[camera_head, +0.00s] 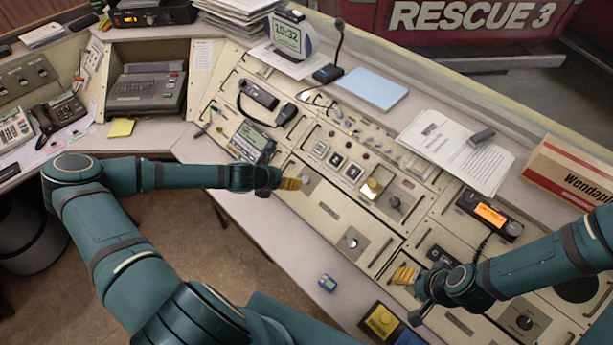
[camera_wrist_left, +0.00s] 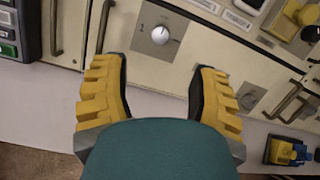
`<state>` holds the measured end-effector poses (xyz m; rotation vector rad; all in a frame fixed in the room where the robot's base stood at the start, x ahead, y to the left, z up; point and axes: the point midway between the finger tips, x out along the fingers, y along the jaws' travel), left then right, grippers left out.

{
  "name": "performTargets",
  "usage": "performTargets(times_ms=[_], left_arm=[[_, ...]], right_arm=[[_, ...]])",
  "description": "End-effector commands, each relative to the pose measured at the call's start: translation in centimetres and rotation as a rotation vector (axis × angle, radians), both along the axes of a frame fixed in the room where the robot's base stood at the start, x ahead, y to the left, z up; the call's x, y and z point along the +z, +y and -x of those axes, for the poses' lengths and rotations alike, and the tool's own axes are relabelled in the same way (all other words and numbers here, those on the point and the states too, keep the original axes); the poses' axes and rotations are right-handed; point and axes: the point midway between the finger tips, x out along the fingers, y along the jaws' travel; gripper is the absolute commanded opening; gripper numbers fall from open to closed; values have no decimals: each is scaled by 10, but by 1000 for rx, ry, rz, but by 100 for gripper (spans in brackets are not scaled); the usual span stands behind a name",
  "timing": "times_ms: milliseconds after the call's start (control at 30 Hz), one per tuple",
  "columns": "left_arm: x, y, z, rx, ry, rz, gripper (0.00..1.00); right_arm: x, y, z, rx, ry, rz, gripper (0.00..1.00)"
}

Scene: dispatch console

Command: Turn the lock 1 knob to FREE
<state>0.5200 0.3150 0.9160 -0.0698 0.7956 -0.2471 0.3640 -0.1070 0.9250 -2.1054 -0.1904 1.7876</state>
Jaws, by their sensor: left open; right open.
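The lock 1 knob (camera_wrist_left: 160,35) is a small round pale knob on a cream panel, with a "1" to its left in the left wrist view. Its pointer direction and any FREE mark are too small to read. In the head view the knob (camera_head: 306,179) sits just right of my left gripper (camera_head: 290,184). My left gripper (camera_wrist_left: 160,78) is open and empty, its yellow fingers apart, with the knob ahead between the fingertip directions and not held. My right gripper (camera_head: 404,275) is open, over the console's lower right. A similar knob (camera_head: 352,242) sits lower right on the panel.
A metal handle (camera_wrist_left: 101,27) stands just left of the knob, ahead of the left finger. A yellow switch (camera_head: 372,189) and dark knob (camera_head: 395,202) lie to the right. The orange-screen radio (camera_head: 489,214) is near my right arm.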

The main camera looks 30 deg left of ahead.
Motion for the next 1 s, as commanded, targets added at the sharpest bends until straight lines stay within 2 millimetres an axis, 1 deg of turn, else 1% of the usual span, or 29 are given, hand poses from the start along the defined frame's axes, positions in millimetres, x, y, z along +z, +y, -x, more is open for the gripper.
performTargets(times_ms=[33, 300, 500, 700, 1000], left_arm=[[-8, -4, -8, -1, 0, 2, 60], [-45, -17, -43, -3, 1, 0, 60], [-66, -24, -63, -4, 0, -1, 60], [-76, -27, -73, -4, 0, -3, 60], [-77, -28, -74, -4, 0, -3, 60]], right_arm=[[-1, 0, 0, 0, 0, 0, 47], [-2, 0, 0, 0, -1, 0, 47], [-3, 0, 0, 0, -1, 0, 47], [-4, 0, 0, 0, -1, 0, 47], [-4, 0, 0, 0, -1, 0, 47]])
